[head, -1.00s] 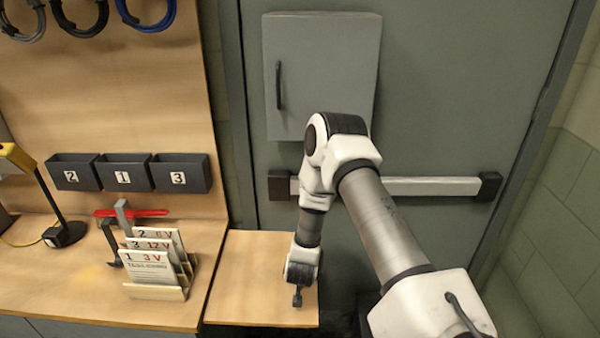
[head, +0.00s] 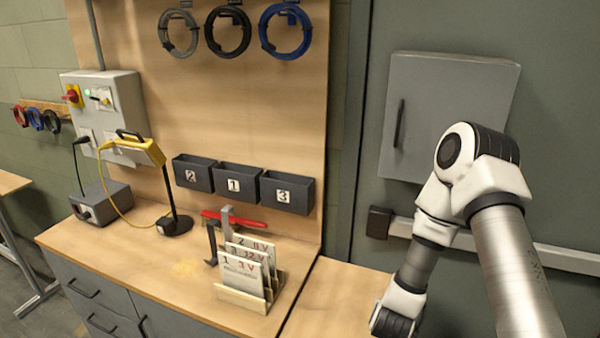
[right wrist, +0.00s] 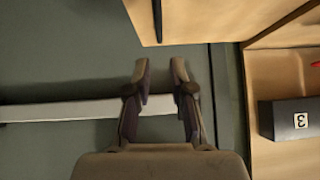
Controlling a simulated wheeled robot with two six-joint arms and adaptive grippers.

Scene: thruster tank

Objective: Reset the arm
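My right arm comes in from the right in the head view, bent in front of the grey door. Its wrist end (head: 396,318) is low, over the small wooden side table (head: 335,296), and the fingertips are cut off there. In the right wrist view my right gripper (right wrist: 160,76) has its two fingers apart with nothing between them. Behind the fingers are the grey door and its pale push bar (right wrist: 70,110). My left gripper is in neither view.
A wall cabinet (head: 450,110) hangs on the door (head: 570,180) behind my right arm. The bench (head: 150,262) holds a card rack (head: 243,297), a red-handled tool (head: 235,221) and a yellow lamp-like device (head: 140,150). Numbered bins (head: 288,192) are on the backboard.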

